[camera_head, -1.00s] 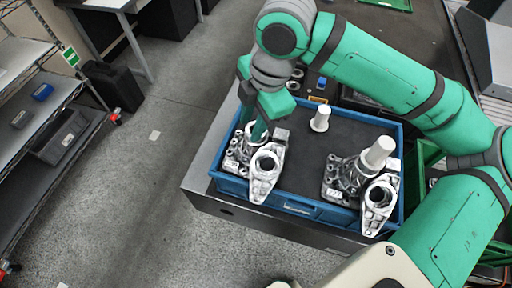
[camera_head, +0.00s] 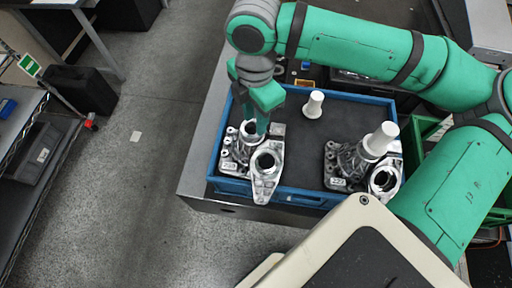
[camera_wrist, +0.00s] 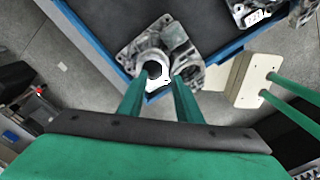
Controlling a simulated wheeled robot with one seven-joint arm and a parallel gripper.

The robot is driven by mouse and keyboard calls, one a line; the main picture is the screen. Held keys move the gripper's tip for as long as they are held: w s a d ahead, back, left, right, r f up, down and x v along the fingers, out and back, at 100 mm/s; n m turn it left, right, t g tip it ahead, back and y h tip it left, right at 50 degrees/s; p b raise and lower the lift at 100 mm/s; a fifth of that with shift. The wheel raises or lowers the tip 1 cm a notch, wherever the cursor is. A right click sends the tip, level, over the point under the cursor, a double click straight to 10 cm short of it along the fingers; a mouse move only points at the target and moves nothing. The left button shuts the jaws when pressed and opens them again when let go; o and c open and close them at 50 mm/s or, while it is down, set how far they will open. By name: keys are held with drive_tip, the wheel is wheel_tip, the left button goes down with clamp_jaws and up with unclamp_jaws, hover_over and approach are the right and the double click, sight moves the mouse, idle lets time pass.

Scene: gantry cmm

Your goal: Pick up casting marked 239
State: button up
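Two grey metal castings are in a blue tray (camera_head: 300,198). The left casting (camera_head: 265,188) has a ring-shaped boss and a flange with a round hole; its small tag is hard to read. The right casting (camera_head: 349,163) has a tag that seems to begin with 22; its last digit is unclear. No tag clearly reads 239. My gripper (camera_head: 257,128) points down at the left casting. In the wrist view, my gripper (camera_wrist: 161,78) has its fingers apart, on either side of the casting's round boss (camera_wrist: 153,69). Contact cannot be told.
White cylindrical posts stand in the tray, a short one (camera_head: 313,104) at the back and a taller one (camera_head: 381,138) by the right casting. The tray's walls surround the castings. A shelf rack (camera_head: 25,150) and a black case (camera_head: 80,90) stand at the left, with open floor between.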

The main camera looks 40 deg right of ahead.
drive_tip(key=f, duration=0.3)
drive_tip(key=s+f, duration=0.1)
drive_tip(key=f, duration=0.1)
drive_tip(key=shift+w, duration=0.1)
clamp_jaws()
